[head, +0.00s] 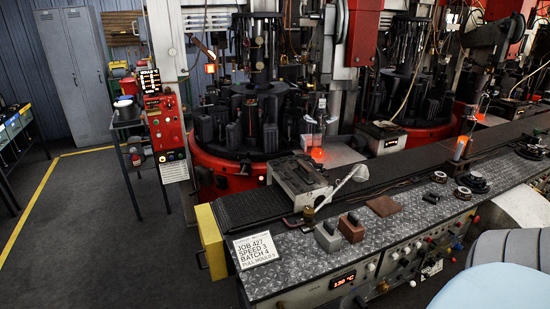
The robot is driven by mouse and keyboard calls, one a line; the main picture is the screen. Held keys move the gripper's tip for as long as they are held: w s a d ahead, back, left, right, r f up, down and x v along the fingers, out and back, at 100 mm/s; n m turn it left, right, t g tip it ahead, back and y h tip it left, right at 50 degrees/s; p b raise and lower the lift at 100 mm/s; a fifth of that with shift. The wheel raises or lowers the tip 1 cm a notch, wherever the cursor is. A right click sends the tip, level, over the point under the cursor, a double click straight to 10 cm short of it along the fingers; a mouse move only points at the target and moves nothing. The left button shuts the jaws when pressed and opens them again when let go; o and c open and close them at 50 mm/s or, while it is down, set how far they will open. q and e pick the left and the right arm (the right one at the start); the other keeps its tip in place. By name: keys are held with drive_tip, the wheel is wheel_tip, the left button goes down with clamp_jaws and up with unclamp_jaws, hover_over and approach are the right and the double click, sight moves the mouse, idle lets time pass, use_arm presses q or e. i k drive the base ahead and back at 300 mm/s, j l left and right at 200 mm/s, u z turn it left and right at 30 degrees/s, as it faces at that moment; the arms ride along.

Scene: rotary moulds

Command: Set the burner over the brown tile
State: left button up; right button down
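A flat square brown tile (383,206) lies on the diamond-plate bench top, right of the two small blocks. I cannot tell for sure which thing is the burner. A dark round piece with a flat base (474,182) lies on the bench to the right of the tile, apart from it, and may be the burner. A small brass fitting with a red-brown handle (308,213) lies near the left end of the bench. Nothing is seen on top of the tile. Neither of my grippers is in view.
A grey block (327,236) and a reddish-brown block (351,227) stand left of the tile. Dark rings (462,193) lie to its right. A dark conveyor (400,180) runs behind. Bare plate surrounds the tile's right side.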

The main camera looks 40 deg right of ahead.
sight(359, 174)
drive_tip(key=i+j+u, duration=0.15)
drive_tip(key=i+j, duration=0.15)
drive_tip(key=i+j+u, duration=0.15)
drive_tip(key=i, duration=0.3)
drive_tip(key=i+j+u, duration=0.15)
drive_tip(key=i+j, duration=0.15)
drive_tip(key=i+z, duration=0.4)
drive_tip(key=i, duration=0.4)
drive_tip(key=i+j+z, duration=0.1)
drive_tip(key=i+z, duration=0.3)
drive_tip(key=i, duration=0.4)
drive_tip(key=i+z, duration=0.35)
drive_tip(key=i+j+z, duration=0.15)
drive_tip(key=i+z, duration=0.2)
drive_tip(key=i, duration=0.15)
drive_tip(key=i+j+z, duration=0.35)
drive_tip(key=i+z, duration=0.25)
drive_tip(key=z, duration=0.2)
drive_tip(key=i+j+z, duration=0.2)
drive_tip(key=z, duration=0.3)
drive_tip(key=i+j+z, duration=0.25)
drive_tip(key=z, duration=0.2)
drive_tip(key=i+j+z, duration=0.2)
drive_tip(key=z, duration=0.15)
drive_tip(key=i+j+z, duration=0.3)
drive_tip(key=j, duration=0.15)
drive_tip(key=j+z, duration=0.35)
